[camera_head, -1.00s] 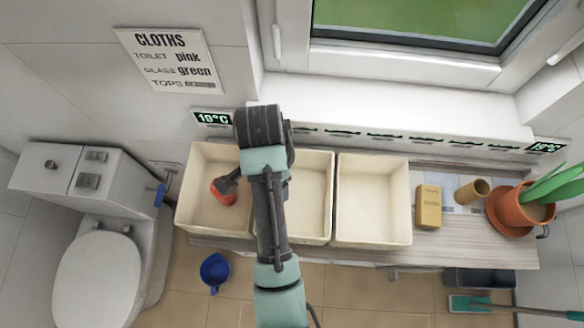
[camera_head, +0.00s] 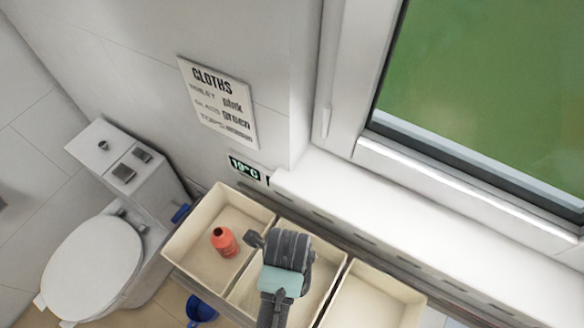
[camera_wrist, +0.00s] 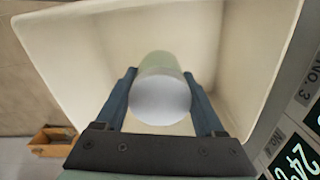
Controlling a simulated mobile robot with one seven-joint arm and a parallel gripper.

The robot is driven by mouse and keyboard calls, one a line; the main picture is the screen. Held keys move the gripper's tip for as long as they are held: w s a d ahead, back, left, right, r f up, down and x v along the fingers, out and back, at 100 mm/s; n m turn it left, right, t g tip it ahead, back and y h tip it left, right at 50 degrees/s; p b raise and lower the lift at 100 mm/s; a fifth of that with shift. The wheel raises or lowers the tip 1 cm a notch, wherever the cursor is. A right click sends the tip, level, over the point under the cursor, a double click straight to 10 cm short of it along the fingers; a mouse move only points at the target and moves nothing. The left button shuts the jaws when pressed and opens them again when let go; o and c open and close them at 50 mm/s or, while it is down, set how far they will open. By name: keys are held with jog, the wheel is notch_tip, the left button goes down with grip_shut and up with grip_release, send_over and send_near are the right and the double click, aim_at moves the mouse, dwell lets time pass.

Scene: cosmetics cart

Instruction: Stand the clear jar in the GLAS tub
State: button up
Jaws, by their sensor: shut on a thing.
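My gripper (camera_wrist: 160,76) is shut on the clear jar (camera_wrist: 161,64), which looks pale green with a round grey-white end facing the wrist camera. In the wrist view the jar is over or inside a cream tub (camera_wrist: 75,45); I cannot tell whether it touches the floor. In the head view my wrist is over the middle cream tub (camera_head: 243,294), and the jar is hidden behind my arm. No GLAS lettering is readable on any tub.
A red bottle (camera_head: 224,241) is in the left tub (camera_head: 181,245). The right tub (camera_head: 408,296) is partly cut off; its visible part looks empty. The window sill (camera_head: 400,205) runs close behind the tubs. A blue cup (camera_head: 200,309) is on the floor.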

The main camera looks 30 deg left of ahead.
jog(key=shift+f, duration=2.55)
jog(key=o, duration=1.5)
jog(key=shift+f, duration=0.15)
jog(key=shift+c, duration=0.2)
notch_tip(320, 180, up, 12)
jog(key=shift+r, duration=0.2)
